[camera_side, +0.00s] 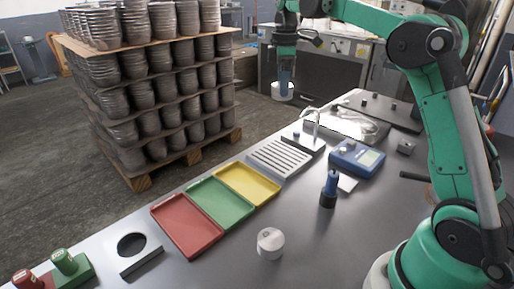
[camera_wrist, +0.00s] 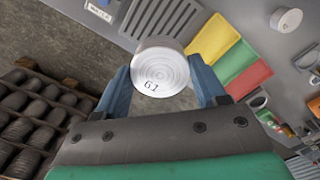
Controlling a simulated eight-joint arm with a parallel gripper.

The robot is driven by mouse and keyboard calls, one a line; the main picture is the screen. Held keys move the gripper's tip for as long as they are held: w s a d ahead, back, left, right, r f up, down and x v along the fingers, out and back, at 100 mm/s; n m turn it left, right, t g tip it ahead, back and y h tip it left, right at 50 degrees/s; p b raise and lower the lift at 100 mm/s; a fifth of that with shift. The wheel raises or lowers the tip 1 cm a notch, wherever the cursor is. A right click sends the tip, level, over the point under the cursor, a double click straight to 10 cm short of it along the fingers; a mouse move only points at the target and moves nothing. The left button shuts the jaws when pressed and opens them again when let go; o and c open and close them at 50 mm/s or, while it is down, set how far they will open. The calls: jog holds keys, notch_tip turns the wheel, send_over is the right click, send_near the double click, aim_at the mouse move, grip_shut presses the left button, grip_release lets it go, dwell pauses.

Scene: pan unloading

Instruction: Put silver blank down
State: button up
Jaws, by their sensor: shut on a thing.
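A silver blank (camera_wrist: 160,71) with the mark "61" on its round face sits between the two blue fingers of my gripper (camera_wrist: 163,82). The fingers are shut on its sides. In the side view my gripper (camera_side: 285,82) points down with this blank (camera_side: 283,92) at its tips, in the air beyond the far edge of the table. Another silver blank (camera_side: 270,243) stands on the table near the front. It also shows at the upper right of the wrist view (camera_wrist: 286,20).
Red (camera_side: 187,226), green (camera_side: 220,204) and yellow (camera_side: 248,184) trays lie in a row on the table (camera_side: 215,262). Beyond them are a grey slotted rack (camera_side: 280,157) and a blue meter (camera_side: 357,158). A blue-handled tool (camera_side: 329,188) stands upright. A pallet stack (camera_side: 165,100) is behind.

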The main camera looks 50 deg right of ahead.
aim_at(278, 156)
notch_tip(278, 156, down, 17)
jog(key=shift+r, duration=0.1)
dwell(0.4)
jog(key=o, duration=1.4)
